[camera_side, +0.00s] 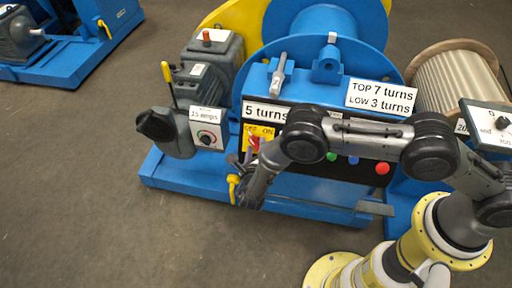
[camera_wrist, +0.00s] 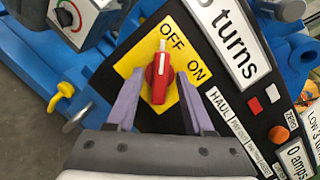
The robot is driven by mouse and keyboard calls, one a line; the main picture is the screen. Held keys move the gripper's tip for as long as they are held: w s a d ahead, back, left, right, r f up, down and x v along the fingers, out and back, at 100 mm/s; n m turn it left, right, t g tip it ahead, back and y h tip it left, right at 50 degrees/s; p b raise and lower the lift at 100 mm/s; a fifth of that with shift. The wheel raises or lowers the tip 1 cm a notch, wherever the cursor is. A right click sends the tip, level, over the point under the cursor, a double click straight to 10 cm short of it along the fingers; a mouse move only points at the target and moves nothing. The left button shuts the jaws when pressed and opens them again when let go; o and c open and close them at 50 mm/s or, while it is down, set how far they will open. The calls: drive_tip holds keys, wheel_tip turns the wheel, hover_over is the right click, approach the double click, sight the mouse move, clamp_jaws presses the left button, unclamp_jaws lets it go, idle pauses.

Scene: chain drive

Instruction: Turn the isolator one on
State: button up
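The isolator is a red rotary knob (camera_wrist: 158,82) on a yellow plate (camera_wrist: 183,102) marked OFF and ON. Its white-tipped pointer points up in the wrist view, beside the word OFF and away from ON. In the side view, the yellow plate (camera_side: 266,131) is on the black panel, with the red knob partly hidden by my arm. My gripper (camera_wrist: 159,78) is open, with one purple finger on each side of the knob's lower part. There are visible gaps between the fingers and the knob. My gripper (camera_side: 246,161) is in front of the panel in the side view.
The black panel carries green, blue and red buttons (camera_side: 382,168). A grey box with a dial (camera_side: 207,138) stands left of the plate. A yellow handle (camera_side: 233,185) is low beside my gripper. A grey lever (camera_side: 279,73) stands above. Open floor lies in front at left.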

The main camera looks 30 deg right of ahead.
clamp_jaws()
drive_tip(key=shift+m, duration=0.4)
drive_tip(key=m+h, duration=0.1)
drive_tip(key=m, duration=0.3)
drive_tip(key=shift+a, duration=0.1)
drive_tip(key=m+g+h, duration=0.1)
drive_tip(key=m, duration=0.4)
drive_tip(key=shift+m, duration=0.3)
drive_tip(key=m+g, duration=0.1)
drive_tip(key=m, duration=0.4)
drive_tip(key=shift+w+a+h, duration=0.1)
drive_tip(key=shift+h, duration=0.3)
drive_tip(key=m+g, duration=0.1)
drive_tip(key=m, duration=0.3)
drive_tip(key=shift+m, duration=0.3)
drive_tip(key=shift+m+h, duration=0.3)
drive_tip(key=shift+o, duration=0.3)
unclamp_jaws()
